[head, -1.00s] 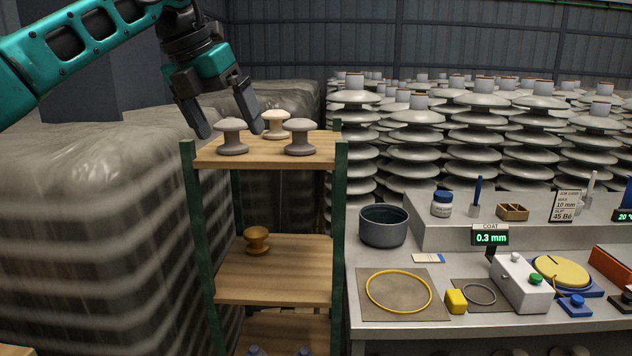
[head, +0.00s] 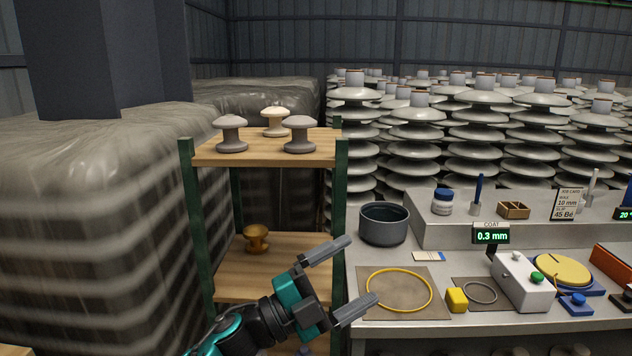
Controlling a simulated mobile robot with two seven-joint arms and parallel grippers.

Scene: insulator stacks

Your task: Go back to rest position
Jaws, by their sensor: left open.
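My left gripper (head: 341,281) is open and empty. It is in front of the shelf rack's lower part, with its fingers pointing right toward the front left corner of the workbench. Two grey insulators (head: 231,134) and one cream insulator (head: 275,121) stand upright on the top shelf (head: 262,154), clear of the gripper. A brown insulator (head: 257,239) stands on the middle shelf (head: 235,285), behind and left of the gripper. My arm hides part of the lower shelf. My right gripper is not in view.
The workbench (head: 470,327) holds a dark pot (head: 384,224), a yellow ring (head: 398,290) on a mat, a yellow block (head: 456,300) and a white box with a green button (head: 522,282). Wrapped pallets (head: 90,220) stand at left. Tall insulator stacks (head: 420,130) fill the back.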

